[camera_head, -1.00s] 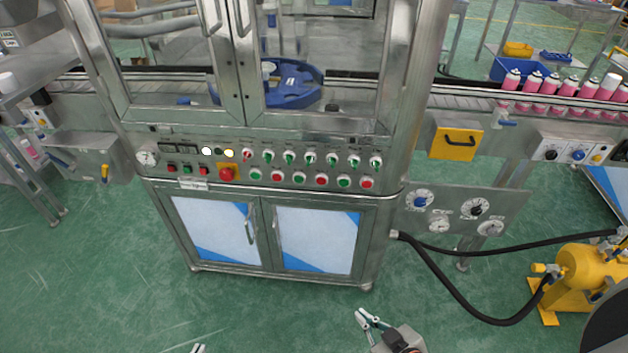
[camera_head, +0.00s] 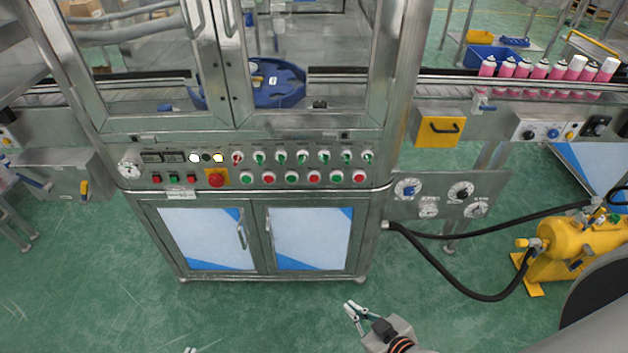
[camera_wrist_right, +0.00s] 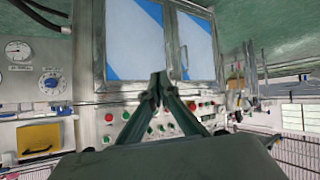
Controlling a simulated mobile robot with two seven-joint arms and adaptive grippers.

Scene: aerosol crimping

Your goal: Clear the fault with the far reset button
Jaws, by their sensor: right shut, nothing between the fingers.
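The machine's control panel (camera_head: 262,160) carries a row of green and red push buttons, with a row of switches above them. A red mushroom button on a yellow plate (camera_head: 216,178) and several small buttons (camera_head: 173,177) are at its left. I cannot tell which button is the far reset. My right gripper (camera_head: 351,309) is below and in front of the cabinet, clear of the panel. In the right wrist view its fingers (camera_wrist_right: 159,78) meet at the tips, empty, with panel buttons (camera_wrist_right: 150,129) behind. Only a tip of my left gripper (camera_head: 190,350) shows at the bottom edge.
Cabinet doors (camera_head: 308,240) are shut below the panel. A gauge plate (camera_head: 440,190) and black hoses (camera_head: 440,267) are to the right, leading to a yellow tank (camera_head: 578,245). Pink cans (camera_head: 521,68) stand on the conveyor. The green floor in front is clear.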

